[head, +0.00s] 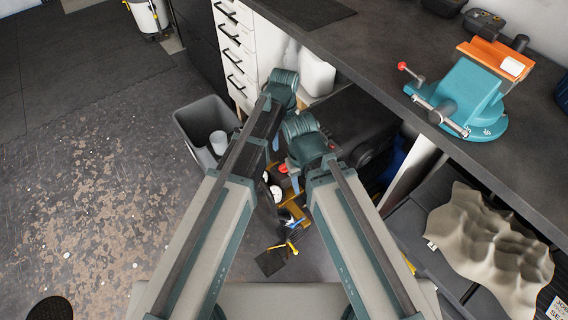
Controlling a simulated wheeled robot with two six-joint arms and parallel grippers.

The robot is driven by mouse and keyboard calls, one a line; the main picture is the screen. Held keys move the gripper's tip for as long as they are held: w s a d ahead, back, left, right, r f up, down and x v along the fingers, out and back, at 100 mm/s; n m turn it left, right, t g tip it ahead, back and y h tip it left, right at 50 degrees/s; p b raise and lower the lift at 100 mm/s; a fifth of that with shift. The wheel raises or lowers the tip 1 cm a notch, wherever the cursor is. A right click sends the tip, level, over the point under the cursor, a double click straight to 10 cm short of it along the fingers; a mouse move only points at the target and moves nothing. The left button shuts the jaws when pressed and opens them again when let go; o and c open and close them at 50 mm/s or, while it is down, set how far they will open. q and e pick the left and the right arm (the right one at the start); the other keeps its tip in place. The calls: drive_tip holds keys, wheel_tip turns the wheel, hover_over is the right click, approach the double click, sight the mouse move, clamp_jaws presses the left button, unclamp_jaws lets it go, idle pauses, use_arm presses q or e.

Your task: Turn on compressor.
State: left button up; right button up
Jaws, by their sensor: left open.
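The compressor (348,112) appears to be the dark bulky unit under the workbench, largely covered by my arms. A white round dial (276,193) and a small red part (283,168) show in the gap between my arms; I cannot tell for certain which parts belong to it. My left gripper (288,222) is open, low in this gap among dark, blue and yellow parts. Its fingertips are hard to make out, and I cannot tell whether it touches anything. My right gripper is hidden behind my right arm. The compressor's switch cannot be made out.
The dark workbench top (420,60) overhangs on the right, carrying a teal vise (465,100). A grey bin (190,125) and white drawers (235,50) stand left of the bench. A wavy beige piece (490,245) lies on the lower shelf. The floor at left is open.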

sight(284, 164)
use_arm(q)
wheel_tip(284, 164, down, 12)
drive_tip(key=b, duration=1.1)
drive_tip(key=shift+f+b, duration=0.25)
drive_tip(key=shift+b, duration=0.1)
clamp_jaws()
